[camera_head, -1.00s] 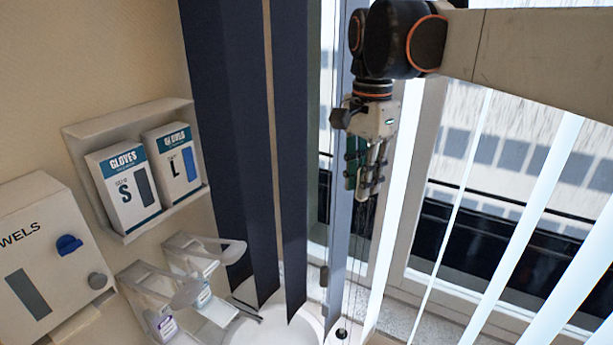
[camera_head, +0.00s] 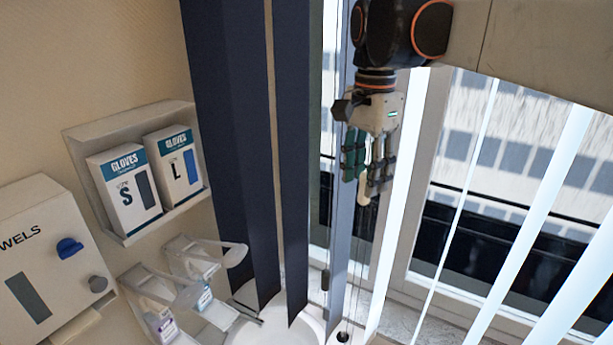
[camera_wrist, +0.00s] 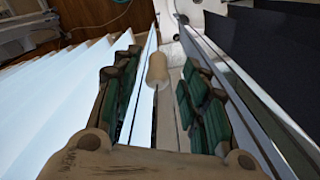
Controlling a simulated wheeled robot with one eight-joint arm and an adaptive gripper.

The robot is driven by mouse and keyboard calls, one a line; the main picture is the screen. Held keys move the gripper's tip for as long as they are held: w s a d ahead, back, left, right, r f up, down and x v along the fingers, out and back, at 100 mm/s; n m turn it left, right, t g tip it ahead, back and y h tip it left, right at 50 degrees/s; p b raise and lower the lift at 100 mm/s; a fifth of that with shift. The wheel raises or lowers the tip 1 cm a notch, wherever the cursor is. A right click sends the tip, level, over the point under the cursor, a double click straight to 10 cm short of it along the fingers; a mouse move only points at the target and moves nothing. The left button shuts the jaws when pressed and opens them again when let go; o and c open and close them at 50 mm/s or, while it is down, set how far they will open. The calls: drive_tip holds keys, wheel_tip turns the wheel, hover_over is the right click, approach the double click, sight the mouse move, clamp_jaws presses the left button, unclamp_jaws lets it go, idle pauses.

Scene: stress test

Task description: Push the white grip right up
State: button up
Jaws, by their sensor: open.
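The white grip (camera_wrist: 157,71) is a small cream cylinder. In the wrist view it lies between my two green-padded fingers, toward their tips, with a gap on each side. My gripper (camera_wrist: 159,85) is open and holds nothing. In the head view my gripper (camera_head: 364,178) points down in front of the window, among the blind slats. The pale lower end of the grip (camera_head: 365,200) shows at its fingertips; the upper part is hidden by the fingers. Thin cords run below it.
Dark blue slats (camera_head: 233,150) hang close to the left of my gripper, and pale slats (camera_head: 535,225) hang to the right. A glove-box holder (camera_head: 90,187), dispensers (camera_head: 185,290) and a towel box (camera_head: 45,250) are on the left wall. A white basin (camera_head: 275,325) is below.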

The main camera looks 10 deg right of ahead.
wheel_tip(320, 180, up, 11)
drive_tip(key=shift+f, duration=0.15)
drive_tip(key=shift+w, duration=0.1)
idle(0.3)
